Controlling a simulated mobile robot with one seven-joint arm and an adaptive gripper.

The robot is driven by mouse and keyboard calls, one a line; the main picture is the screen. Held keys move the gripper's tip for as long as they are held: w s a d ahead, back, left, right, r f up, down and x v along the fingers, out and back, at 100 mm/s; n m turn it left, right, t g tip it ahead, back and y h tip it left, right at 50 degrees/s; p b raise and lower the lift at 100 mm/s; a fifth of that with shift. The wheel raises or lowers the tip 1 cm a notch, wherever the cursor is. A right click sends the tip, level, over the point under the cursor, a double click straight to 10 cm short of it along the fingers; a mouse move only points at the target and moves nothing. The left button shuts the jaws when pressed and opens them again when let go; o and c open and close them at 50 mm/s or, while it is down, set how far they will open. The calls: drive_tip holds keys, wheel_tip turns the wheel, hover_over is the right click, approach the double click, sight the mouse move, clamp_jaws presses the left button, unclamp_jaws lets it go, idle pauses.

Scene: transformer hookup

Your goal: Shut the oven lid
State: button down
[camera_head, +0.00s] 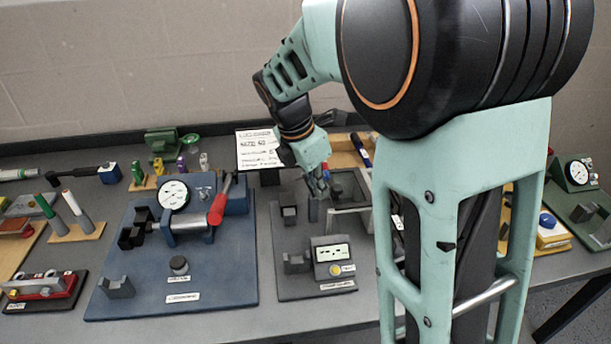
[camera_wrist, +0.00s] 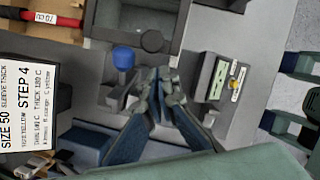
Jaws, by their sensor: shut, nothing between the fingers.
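My gripper (camera_head: 319,188) points down over the grey station in the middle of the bench. In the wrist view its fingertips (camera_wrist: 160,80) are together and hold nothing. A dark grey open-topped box (camera_head: 350,184), which looks like the oven, stands just right of the gripper, partly behind my arm. In the wrist view the box (camera_wrist: 178,30) lies beyond the fingertips, with its inside showing. A blue knob (camera_wrist: 123,57) stands beside the box, left of the fingertips. I cannot tell which part is the lid or whether the fingers touch anything.
A panel with a display and yellow button (camera_head: 331,256) stands in front of the gripper. A blue fixture with a dial and red-handled lever (camera_head: 215,215) is to the left. A printed card (camera_head: 257,149) stands behind. My arm hides much of the bench's right side.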

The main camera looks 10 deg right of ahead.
drive_tip(key=shift+w+d+f, duration=0.1)
drive_tip(key=shift+w+d, duration=0.25)
drive_tip(key=shift+d, duration=0.4)
drive_tip(key=p, duration=0.3)
hover_over(367, 199)
drive_tip(key=shift+d, duration=0.1)
